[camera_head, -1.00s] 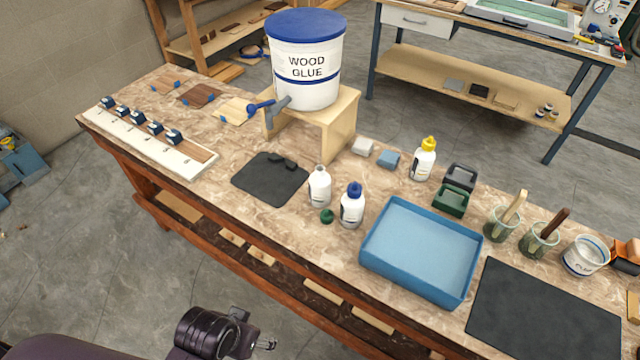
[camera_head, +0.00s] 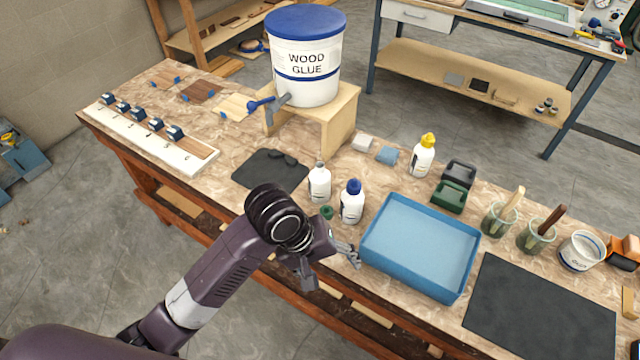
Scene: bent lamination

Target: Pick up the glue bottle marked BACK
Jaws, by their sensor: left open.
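Three white glue bottles stand on the bench, and I cannot read a BACK marking on any of them. One is an uncapped bottle (camera_head: 319,184) with a green cap (camera_head: 327,212) lying near it. One is a blue-capped bottle (camera_head: 351,204) just right of it. One is a yellow-capped bottle (camera_head: 423,156) farther back, behind the blue tray. My left gripper (camera_head: 332,270) is open and empty at the bench's front edge, in front of the blue-capped bottle and apart from it. My right gripper is not in view.
A blue tray (camera_head: 398,284) sits right of my gripper. A dark mat (camera_head: 255,172) lies behind my left arm. A wood glue bucket (camera_head: 306,92) stands on a wooden stand (camera_head: 345,118). Brush jars (camera_head: 500,220) and a black mat (camera_head: 540,308) are at the right.

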